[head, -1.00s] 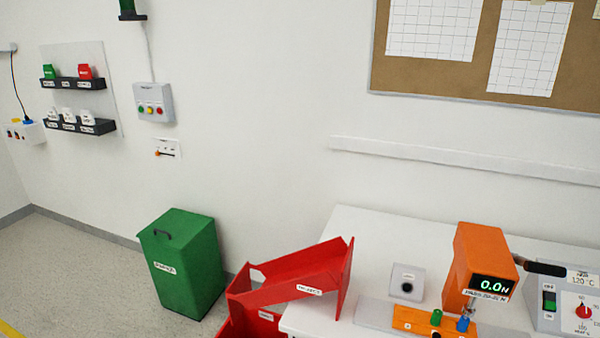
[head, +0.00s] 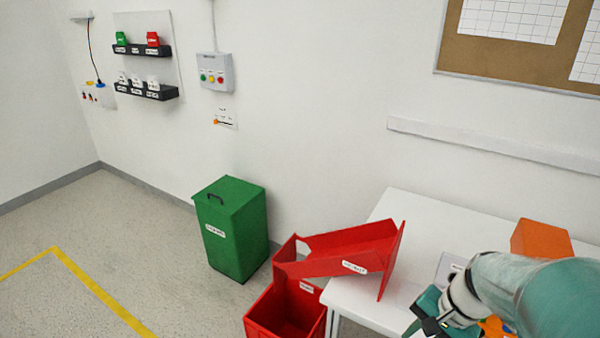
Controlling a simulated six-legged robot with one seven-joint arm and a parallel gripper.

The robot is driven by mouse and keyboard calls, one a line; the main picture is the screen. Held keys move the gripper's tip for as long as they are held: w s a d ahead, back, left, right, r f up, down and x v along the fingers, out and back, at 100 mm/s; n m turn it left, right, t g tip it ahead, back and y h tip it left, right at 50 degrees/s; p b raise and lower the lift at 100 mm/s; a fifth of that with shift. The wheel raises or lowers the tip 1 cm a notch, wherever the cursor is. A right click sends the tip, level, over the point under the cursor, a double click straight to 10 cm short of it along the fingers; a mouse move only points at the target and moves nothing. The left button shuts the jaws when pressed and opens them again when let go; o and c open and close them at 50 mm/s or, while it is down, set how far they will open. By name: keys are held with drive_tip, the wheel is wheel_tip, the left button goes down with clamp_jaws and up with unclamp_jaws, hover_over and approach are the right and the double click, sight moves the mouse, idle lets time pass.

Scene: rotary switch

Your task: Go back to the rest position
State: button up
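My arm reaches in from the lower right corner of the head view, over the white table (head: 385,215). My gripper (head: 422,326) is at its end, low in the picture beside the table's front part. Its fingers are small and partly cut off by the bottom edge, so I cannot tell whether it is open or shut. A small grey box (head: 448,265) on the table is partly hidden behind my arm. An orange device (head: 541,238) stands behind my arm, its lower part hidden.
A red tilted chute (head: 340,250) lies at the table's left edge, above a red bin (head: 290,318). A green lidded bin (head: 238,235) stands on the floor against the wall. Open floor with a yellow line (head: 95,287) lies at the left. Wall shelves (head: 145,90) hang at the upper left.

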drive_tip(key=s+a+r+n+t+h, duration=0.2)
drive_tip(key=a+r+n+t+h, duration=0.1)
drive_tip(key=a+r+n, duration=0.6)
wheel_tip(320, 180, up, 4)
drive_tip(key=shift+s+a+r+n+t+h, duration=0.1)
drive_tip(key=shift+s+a+n+t+h, duration=0.25)
drive_tip(key=shift+n+t, duration=0.25)
